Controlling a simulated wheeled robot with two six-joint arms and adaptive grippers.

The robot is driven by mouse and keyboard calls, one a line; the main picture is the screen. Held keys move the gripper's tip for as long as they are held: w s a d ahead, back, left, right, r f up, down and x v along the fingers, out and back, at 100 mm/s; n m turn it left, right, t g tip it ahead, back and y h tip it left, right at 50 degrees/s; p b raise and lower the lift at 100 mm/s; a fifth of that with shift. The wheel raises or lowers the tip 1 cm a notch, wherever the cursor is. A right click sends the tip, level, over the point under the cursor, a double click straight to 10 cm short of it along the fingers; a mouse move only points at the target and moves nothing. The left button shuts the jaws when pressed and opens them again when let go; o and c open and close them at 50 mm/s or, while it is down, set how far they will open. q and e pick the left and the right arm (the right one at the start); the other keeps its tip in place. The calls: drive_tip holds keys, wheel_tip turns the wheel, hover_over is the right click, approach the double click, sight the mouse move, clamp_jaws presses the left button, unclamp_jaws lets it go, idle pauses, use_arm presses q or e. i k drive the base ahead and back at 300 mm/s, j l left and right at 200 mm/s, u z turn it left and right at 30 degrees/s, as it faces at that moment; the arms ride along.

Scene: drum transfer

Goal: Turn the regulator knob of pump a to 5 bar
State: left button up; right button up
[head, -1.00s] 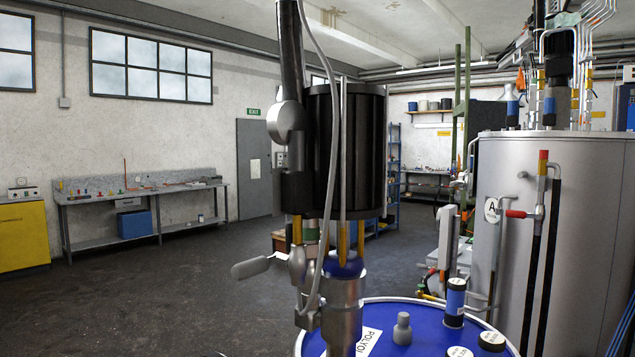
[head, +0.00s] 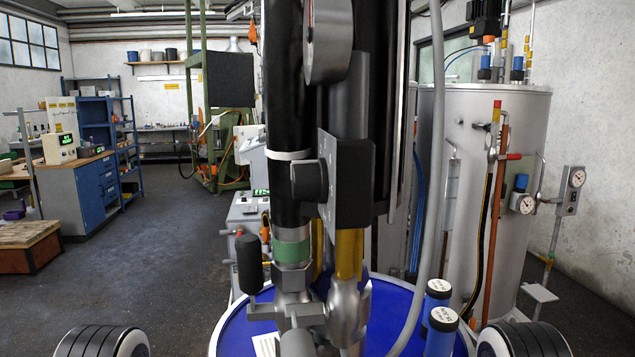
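A pump (head: 287,120) with a tall black body stands upright on a blue drum (head: 235,335) directly in front of me. On its front is a dark square block (head: 352,180) with a dark round knob (head: 309,181) sticking out to the left, seen from the side. A round gauge (head: 328,40) sits above it, turned nearly edge-on, so its reading is hidden. No letter naming the pump is readable. Neither of my grippers shows in the head view.
A grey hose (head: 424,190) hangs right of the pump. Small blue containers (head: 440,325) stand on the drum lid. A large metal tank (head: 500,120) with pipes and gauges stands behind right. A blue cabinet (head: 95,185) is at left. The floor (head: 150,250) between is clear.

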sight(310, 180)
drive_tip(key=k+j+z, duration=0.3)
drive_tip(key=k+j, duration=0.15)
drive_tip(key=k, duration=0.35)
